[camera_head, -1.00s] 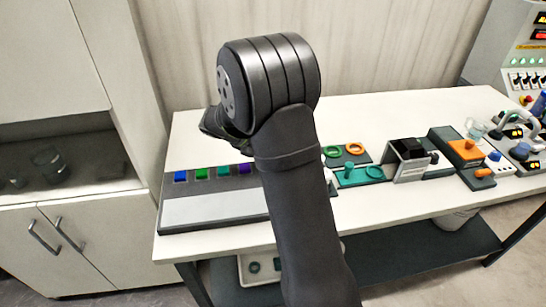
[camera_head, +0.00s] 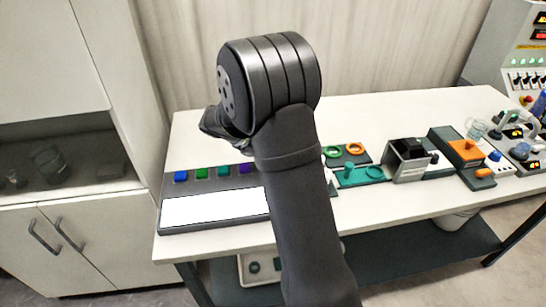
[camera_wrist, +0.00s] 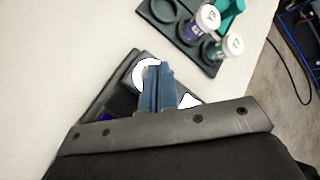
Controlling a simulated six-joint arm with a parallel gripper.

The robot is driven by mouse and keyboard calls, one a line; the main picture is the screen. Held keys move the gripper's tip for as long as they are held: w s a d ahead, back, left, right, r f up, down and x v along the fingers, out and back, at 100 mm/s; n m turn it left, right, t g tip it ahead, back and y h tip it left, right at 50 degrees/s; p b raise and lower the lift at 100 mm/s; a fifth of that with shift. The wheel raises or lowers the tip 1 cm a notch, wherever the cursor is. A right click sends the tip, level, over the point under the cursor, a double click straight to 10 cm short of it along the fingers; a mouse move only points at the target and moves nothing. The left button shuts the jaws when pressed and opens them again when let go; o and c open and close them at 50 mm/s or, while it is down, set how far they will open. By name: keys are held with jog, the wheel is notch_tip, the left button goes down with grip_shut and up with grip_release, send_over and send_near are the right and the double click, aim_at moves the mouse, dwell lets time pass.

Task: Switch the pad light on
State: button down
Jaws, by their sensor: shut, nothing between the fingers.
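The dark pad unit (camera_head: 200,223) lies on the left end of the white table in the head view. Its broad pad (camera_head: 213,207) glows bright white. A row of blue (camera_head: 181,176), green (camera_head: 201,173), teal (camera_head: 224,171) and purple (camera_head: 245,168) blocks sits along its back edge. In the wrist view my gripper (camera_wrist: 157,70) is shut and empty, its fingertips over the unit beside a white round part (camera_wrist: 141,73). I cannot tell whether they touch it. My arm hides the unit's right end and the fingers in the head view.
Right of my arm stand green (camera_head: 333,152) and orange (camera_head: 355,149) rings, a teal fixture (camera_head: 360,176), a black-topped block (camera_head: 409,160) and an orange-topped box (camera_head: 465,150). Two labelled vials (camera_wrist: 208,18) stand in a dark rack in the wrist view. The table behind the unit is clear.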

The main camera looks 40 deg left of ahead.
jog(key=shift+r, duration=0.5)
jog(key=shift+r, duration=2.5)
jog(key=shift+f, duration=0.15)
notch_tip(320, 180, up, 4)
jog(key=shift+r, duration=0.1)
